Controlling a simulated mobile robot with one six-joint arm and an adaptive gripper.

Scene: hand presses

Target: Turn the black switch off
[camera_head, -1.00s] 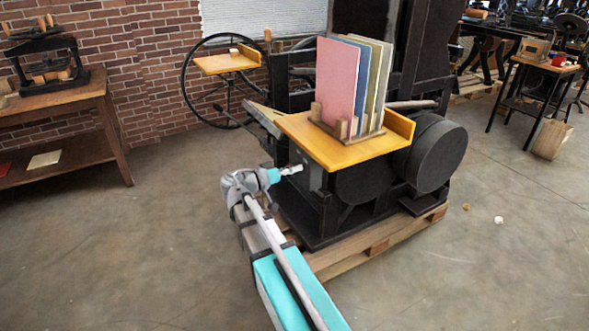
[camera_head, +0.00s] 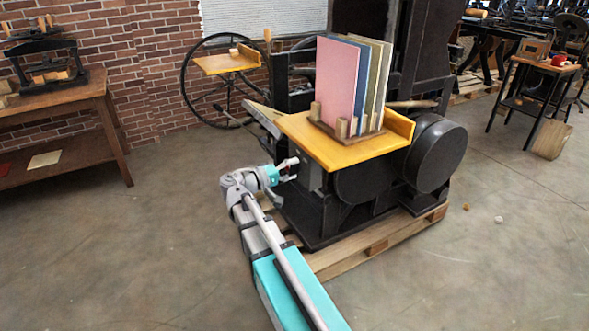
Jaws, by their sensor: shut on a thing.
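My gripper (camera_head: 293,169) is at the left side of a big black press (camera_head: 325,215), just below the yellow wooden shelf. Its fingers stand a little apart, at a grey box (camera_head: 313,175) on the press's side. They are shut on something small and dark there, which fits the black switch. The switch itself is too small and too covered by the fingers to make out, so its position cannot be read.
The yellow shelf (camera_head: 338,154) juts out just above my gripper and bears several upright books (camera_head: 337,80) in a wooden rack. A wooden pallet (camera_head: 375,243) lies under the press. The concrete floor (camera_head: 130,255) to the left is clear.

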